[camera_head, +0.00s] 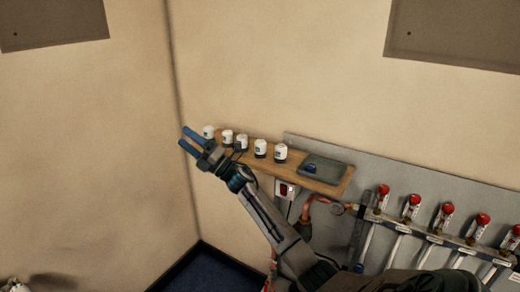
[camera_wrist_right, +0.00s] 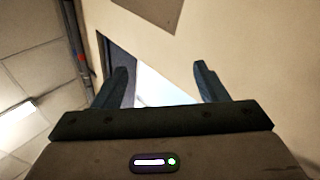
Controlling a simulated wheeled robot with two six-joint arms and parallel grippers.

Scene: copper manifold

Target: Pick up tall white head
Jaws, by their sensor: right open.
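Several white heads stand in a row on a wooden shelf (camera_head: 322,185) in the head view. From left to right I see a white head (camera_head: 208,131) at the far left, one (camera_head: 227,136) beside it, one (camera_head: 242,141) in the middle, one (camera_head: 260,148), and one (camera_head: 281,152) nearest the grey tray. I cannot tell which is the tall one. My right gripper (camera_head: 186,138) is open and empty at the shelf's left end, left of the leftmost head. In the right wrist view the fingers (camera_wrist_right: 161,82) are apart with nothing between them.
A dark grey tray (camera_head: 325,170) lies on the shelf's right end. Below right, a grey panel (camera_head: 375,160) carries a manifold with several red-capped valves (camera_head: 413,201). A wall corner is close left of my gripper. Bare wall lies above the shelf.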

